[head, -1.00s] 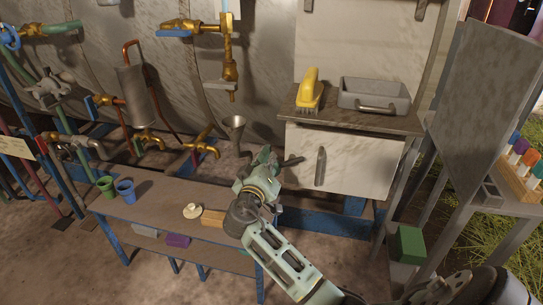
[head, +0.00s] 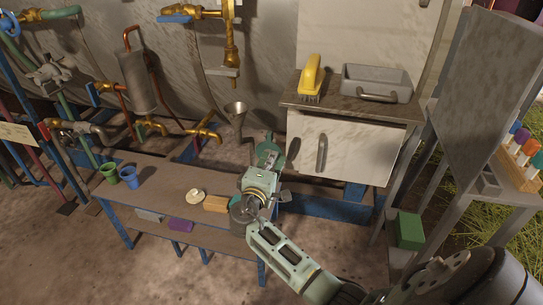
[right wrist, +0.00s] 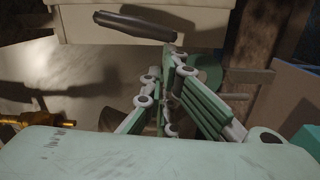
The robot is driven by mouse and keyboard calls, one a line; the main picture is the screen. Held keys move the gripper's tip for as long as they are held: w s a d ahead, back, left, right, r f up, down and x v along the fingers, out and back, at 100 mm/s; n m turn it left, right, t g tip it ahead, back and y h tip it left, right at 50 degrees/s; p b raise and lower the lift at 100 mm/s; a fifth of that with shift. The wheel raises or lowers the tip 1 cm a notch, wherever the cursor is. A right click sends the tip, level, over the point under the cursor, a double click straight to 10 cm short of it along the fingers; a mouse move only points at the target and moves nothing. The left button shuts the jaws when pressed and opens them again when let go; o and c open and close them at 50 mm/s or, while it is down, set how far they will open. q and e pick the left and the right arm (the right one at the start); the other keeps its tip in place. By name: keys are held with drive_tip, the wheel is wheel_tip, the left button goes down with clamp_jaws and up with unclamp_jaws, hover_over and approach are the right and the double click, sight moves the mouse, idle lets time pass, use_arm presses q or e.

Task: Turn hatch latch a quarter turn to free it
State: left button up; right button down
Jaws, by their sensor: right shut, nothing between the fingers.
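A dark grey bar handle (head: 321,155) stands upright on the white hatch door (head: 348,160) of the cabinet at upper centre; it is the part that looks like the latch. In the right wrist view, a dark bar (right wrist: 135,25) lies across the top against a pale panel. My right gripper (head: 270,148) is left of the door and apart from the handle. Its pale green fingers (right wrist: 172,62) are shut and empty in the right wrist view, below the bar's right end. My left gripper is not in view.
A low table (head: 165,185) carries cups and small blocks below left. A yellow brush (head: 312,77) and a grey tray (head: 376,90) rest on the cabinet top. A grey panel stand (head: 490,110) is at right.

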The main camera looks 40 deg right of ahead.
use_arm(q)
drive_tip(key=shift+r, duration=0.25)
use_arm(e)
drive_tip(key=shift+s+d+f, duration=0.1)
drive_tip(key=shift+s+f, duration=0.05)
drive_tip(key=shift+f, duration=0.1)
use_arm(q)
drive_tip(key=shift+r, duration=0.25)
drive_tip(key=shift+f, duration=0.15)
